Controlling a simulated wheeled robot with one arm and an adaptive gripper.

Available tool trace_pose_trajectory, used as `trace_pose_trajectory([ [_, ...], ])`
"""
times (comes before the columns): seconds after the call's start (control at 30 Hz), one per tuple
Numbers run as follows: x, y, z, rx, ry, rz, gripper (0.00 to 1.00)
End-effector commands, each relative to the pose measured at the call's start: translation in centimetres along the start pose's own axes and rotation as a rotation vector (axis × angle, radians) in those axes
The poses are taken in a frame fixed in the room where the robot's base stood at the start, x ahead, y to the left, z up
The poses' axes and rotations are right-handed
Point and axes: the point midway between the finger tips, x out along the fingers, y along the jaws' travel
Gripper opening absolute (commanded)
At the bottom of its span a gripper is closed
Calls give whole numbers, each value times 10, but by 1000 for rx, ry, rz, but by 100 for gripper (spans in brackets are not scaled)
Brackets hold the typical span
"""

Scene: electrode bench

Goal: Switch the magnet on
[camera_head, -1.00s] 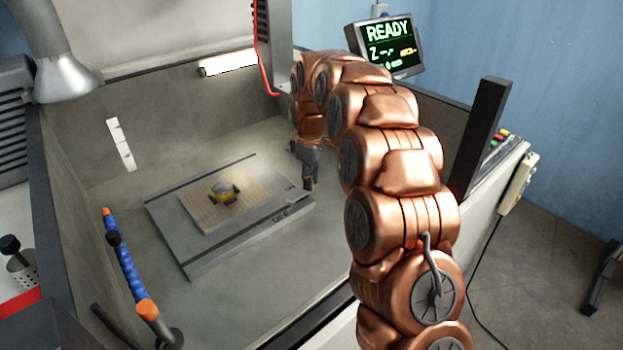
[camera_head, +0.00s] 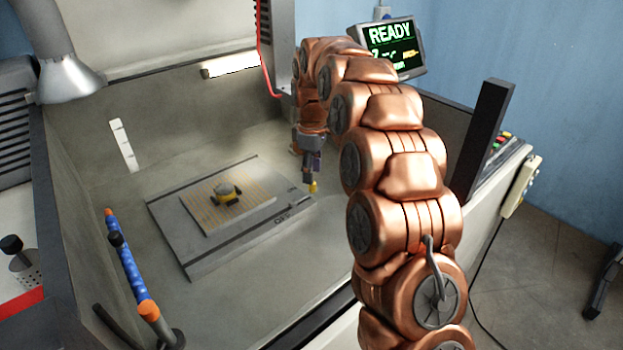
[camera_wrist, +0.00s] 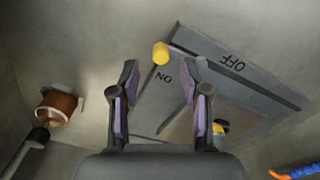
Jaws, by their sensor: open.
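The magnet is a grey flat chuck (camera_head: 185,258) on the floor of the tank, marked ON and OFF on its front side. Its switch shows a round yellow knob (camera_head: 313,187), which also appears in the wrist view (camera_wrist: 160,53). The knob is beside the ON mark, away from OFF. My gripper (camera_wrist: 162,78) is open, with the ON mark between its fingers and the knob just beyond the tips. In the head view my gripper (camera_head: 307,178) is right above the knob. I cannot tell whether a finger touches it. The lever's shaft is not clear.
A yellow-and-dark workpiece (camera_head: 227,193) sits on the striped plate (camera_head: 205,224) on the chuck. A blue jointed hose (camera_head: 132,272) stands at the left. A copper-coloured part (camera_wrist: 60,108) is left in the wrist view. Tank walls surround the chuck. A screen (camera_head: 390,45) reads READY.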

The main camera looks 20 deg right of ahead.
Motion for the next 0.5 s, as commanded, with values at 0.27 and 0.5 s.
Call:
trace_pose_trajectory([
  [0.27, -45, 0, 0, 0, 1, 2, 46],
  [0.5, -71, 0, 0, -1, 0, 1, 46],
])
